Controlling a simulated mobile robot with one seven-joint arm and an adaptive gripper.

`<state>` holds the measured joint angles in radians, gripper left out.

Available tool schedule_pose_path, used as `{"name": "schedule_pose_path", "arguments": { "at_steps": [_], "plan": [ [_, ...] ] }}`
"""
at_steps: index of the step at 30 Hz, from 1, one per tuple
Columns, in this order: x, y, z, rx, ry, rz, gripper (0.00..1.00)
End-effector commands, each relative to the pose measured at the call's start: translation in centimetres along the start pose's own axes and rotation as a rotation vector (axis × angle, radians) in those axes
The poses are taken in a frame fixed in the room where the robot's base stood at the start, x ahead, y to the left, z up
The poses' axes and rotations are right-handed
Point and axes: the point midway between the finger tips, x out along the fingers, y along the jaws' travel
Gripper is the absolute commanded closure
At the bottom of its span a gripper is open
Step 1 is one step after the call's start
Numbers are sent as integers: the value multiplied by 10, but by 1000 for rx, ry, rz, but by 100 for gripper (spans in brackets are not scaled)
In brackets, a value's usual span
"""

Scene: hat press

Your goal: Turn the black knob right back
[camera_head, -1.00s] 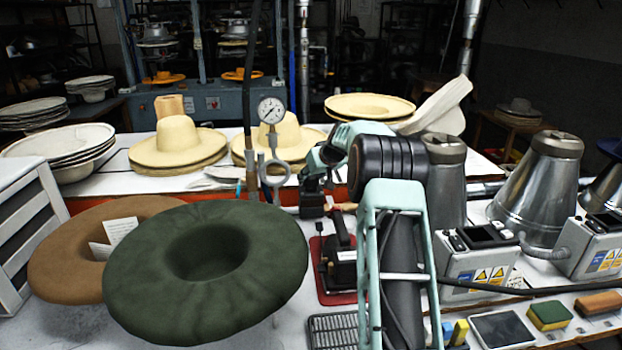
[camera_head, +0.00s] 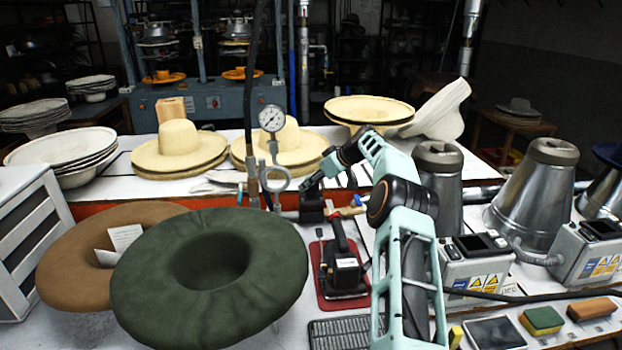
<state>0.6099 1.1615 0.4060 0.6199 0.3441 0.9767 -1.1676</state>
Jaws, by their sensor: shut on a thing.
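My gripper (camera_head: 311,187) is small in the view, at the end of my pale green arm, pointing down beside the gauge pipe. It is shut at the top of a small dark block (camera_head: 311,208) on the bench. The black knob is not clearly visible; the dark fingers cover that spot, and its angle cannot be read. The pressure gauge (camera_head: 271,118) stands on its pipe just left of my gripper.
A black iron-like tool (camera_head: 343,265) lies on a red mat (camera_head: 325,298) in front of the block. A green felt hat (camera_head: 140,270) and a brown hat (camera_head: 70,265) fill the front left. Straw hats (camera_head: 176,145) stand behind. Metal cones (camera_head: 530,205) and control boxes (camera_head: 478,265) stand right.

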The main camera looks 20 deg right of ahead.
Motion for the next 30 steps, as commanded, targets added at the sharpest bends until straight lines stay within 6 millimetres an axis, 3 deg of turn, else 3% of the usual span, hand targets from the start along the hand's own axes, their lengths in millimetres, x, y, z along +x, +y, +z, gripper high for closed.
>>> {"name": "schedule_pose_path", "arguments": {
  "at_steps": [14,15,19,30],
  "plan": [
    [0,0,1,-11,-1,-9,88],
    [0,0,1,-10,-1,-9,62],
    [0,0,0,-10,-1,-9,48],
    [-3,0,0,-9,0,-8,46]
  ]
}}
